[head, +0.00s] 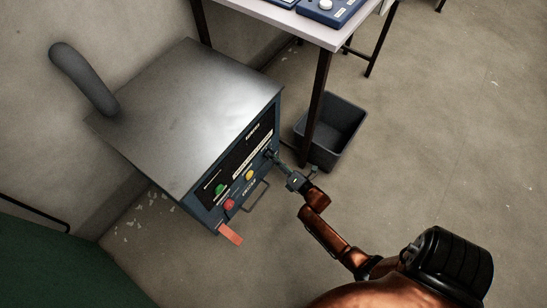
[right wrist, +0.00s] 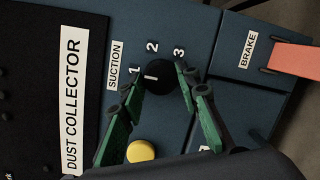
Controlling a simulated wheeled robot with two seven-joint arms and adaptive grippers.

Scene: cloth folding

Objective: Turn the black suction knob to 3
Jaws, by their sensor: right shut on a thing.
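The black suction knob (right wrist: 158,82) sits on the dark blue panel of the dust collector (head: 215,120). The labels 1, 2 and 3 run around its upper side in the right wrist view. A short white mark on the knob lies on its left part, close to the 1. My right gripper (right wrist: 160,80) has its two green-padded fingers on either side of the knob and is shut on it. In the head view the right gripper (head: 273,157) reaches the panel's right end, and the knob is mostly hidden there. My left gripper is not in view.
A yellow button (right wrist: 140,151) lies close below the fingers. A red brake lever (right wrist: 295,59) sticks out at the right, also in the head view (head: 230,233). Green (head: 220,189) and red (head: 230,205) buttons are on the panel. A grey bin (head: 345,140) stands beside the table (head: 300,28).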

